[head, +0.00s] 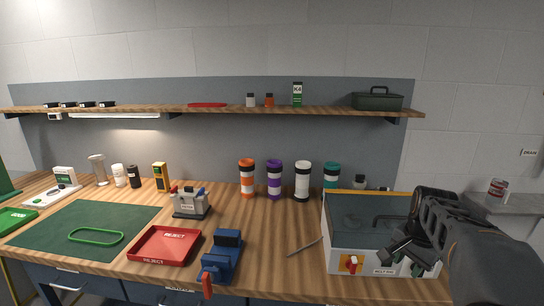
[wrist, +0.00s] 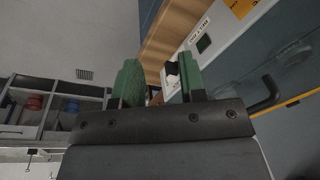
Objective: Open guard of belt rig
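The belt rig (head: 375,262) is a white box with a label on its front, at the right of the bench. Its grey see-through guard (head: 352,215) appears to lie down over the top, with a yellow edge along the back. A dark bar handle (wrist: 268,95) stands on the guard in the wrist view, to the right of my fingers. My gripper (head: 402,256) is in front of the rig's right part and partly hides it. In the wrist view my gripper (wrist: 158,75) has its two green fingers apart, with nothing held. A black part (wrist: 172,69) on the rig's white front shows between them.
A thin metal rod (head: 305,246) lies left of the rig. A blue vise (head: 222,257) and red reject tray (head: 165,246) are farther left. Several coloured cylinders (head: 274,180) stand behind. A shelf (head: 220,110) runs above.

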